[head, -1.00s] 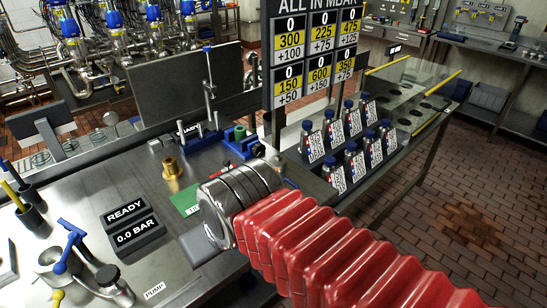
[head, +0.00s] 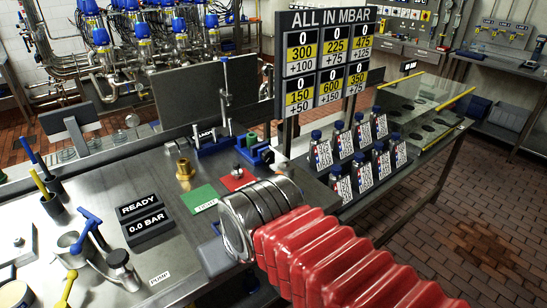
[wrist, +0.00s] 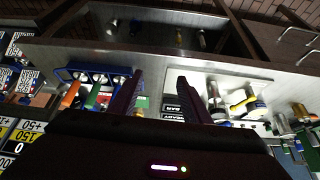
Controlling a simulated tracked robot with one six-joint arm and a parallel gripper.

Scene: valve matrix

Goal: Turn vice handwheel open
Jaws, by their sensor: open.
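A blue vice-like fixture (head: 255,150) with a green part stands at the bench's back edge, below the pressure board. A small silver knob (head: 238,172) sits on the red pad in front of it; I cannot tell whether a handwheel is there. My silver wrist and red bellows arm stretch over the bench, nearer than the fixture; the fingers are hidden in the head view. In the wrist view my gripper (wrist: 158,88) shows two dark fingers spread apart, with nothing between them.
A green pad (head: 200,199) and a brass fitting (head: 185,170) lie nearby. A pressure board (head: 325,60) and several bottles (head: 341,146) stand to the right. READY blocks (head: 139,205) and a pump (head: 90,235) are at left.

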